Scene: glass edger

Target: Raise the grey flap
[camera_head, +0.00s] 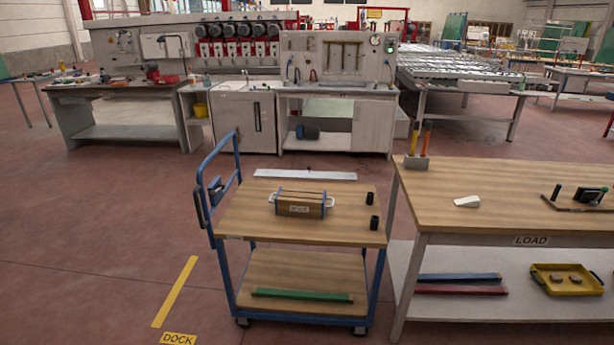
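A long pale grey strip (305,174), which looks like the grey flap, lies along the far edge of the blue-framed cart's wooden top (245,222). It looks roughly flat, but I cannot tell its exact tilt or how it is hinged. Nothing covers it in the head view. My gripper is not in view.
On the cart stand a wooden box (300,203) with pale handles and two black cylinders (371,198). A blue push handle (216,180) rises at left. The LOAD table (490,224) is close at right. Grey cabinets and a machine (240,50) stand behind. Floor at left is clear.

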